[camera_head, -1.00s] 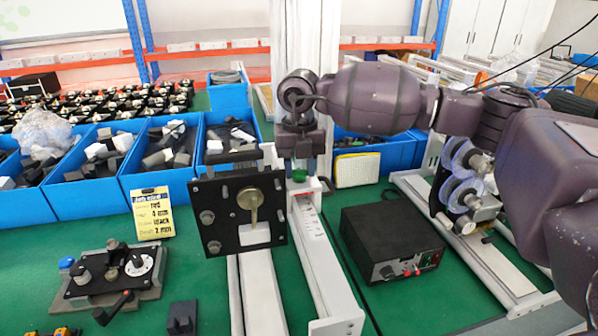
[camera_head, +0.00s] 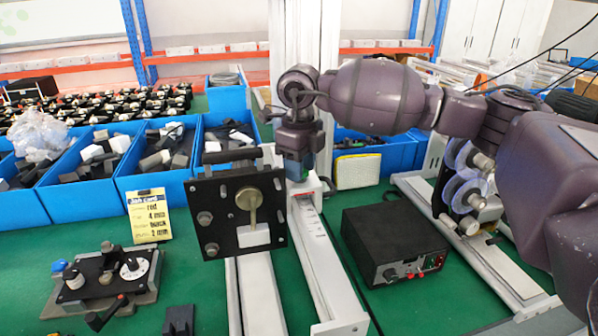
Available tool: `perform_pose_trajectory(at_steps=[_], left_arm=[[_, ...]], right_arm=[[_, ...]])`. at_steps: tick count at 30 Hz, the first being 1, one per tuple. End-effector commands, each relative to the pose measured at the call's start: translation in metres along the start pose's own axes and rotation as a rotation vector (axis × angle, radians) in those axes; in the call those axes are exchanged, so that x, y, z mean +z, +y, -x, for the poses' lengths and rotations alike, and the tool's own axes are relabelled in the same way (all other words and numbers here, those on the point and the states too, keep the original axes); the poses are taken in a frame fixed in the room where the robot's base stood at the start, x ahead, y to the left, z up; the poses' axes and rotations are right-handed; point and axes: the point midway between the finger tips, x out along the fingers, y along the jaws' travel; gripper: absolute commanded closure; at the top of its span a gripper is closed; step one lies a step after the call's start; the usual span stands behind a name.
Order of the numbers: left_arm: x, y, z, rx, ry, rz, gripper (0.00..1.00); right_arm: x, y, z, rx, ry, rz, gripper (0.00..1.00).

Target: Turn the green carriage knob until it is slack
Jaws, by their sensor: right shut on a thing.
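The green carriage knob (camera_head: 309,163) is mostly hidden by my right gripper (camera_head: 297,172), with only a sliver of green showing at the side. It sits on the white carriage at the far part of the rail (camera_head: 318,248). My right gripper points down and is shut on the knob from above. A black square plate (camera_head: 216,238) with a brass-coloured lever (camera_head: 250,203) stands in front and to the left of the knob. My left gripper is out of view.
A black box with red knobs (camera_head: 392,238) stands right of the rail. Blue bins (camera_head: 90,198) of parts line the left back, with a yellow job card (camera_head: 149,215) in front. A dial fixture (camera_head: 105,275) is at the left front.

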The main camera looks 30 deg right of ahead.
Motion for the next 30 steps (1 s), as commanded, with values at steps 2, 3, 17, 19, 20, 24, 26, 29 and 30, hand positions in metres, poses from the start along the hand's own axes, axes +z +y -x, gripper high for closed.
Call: perform_pose_trajectory(at_steps=[2,3,17,19,20,24,26,29,30], left_arm=[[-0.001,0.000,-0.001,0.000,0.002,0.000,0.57],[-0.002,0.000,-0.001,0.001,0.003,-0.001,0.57],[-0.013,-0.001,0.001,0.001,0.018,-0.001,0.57],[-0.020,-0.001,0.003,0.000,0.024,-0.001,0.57],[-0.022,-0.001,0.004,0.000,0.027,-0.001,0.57],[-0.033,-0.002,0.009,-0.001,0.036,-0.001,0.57],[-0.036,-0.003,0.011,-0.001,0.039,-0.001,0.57],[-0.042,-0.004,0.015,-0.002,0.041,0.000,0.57],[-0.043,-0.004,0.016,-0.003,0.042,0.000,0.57]], right_arm=[[0.000,0.000,0.001,-0.001,-0.001,-0.001,0.90],[0.000,0.000,0.001,-0.001,-0.001,-0.002,0.90],[0.000,0.001,0.003,0.000,-0.001,-0.079,0.43],[-0.001,0.001,0.004,0.000,-0.002,-0.152,0.43],[-0.001,0.000,0.004,0.000,-0.002,-0.186,0.43],[0.000,0.000,0.004,0.000,-0.003,-0.337,0.43],[0.000,0.001,0.004,0.001,-0.002,-0.401,0.43],[0.000,0.001,0.004,0.001,-0.002,-0.506,0.43],[0.000,0.001,0.004,0.000,-0.002,-0.548,0.43]])
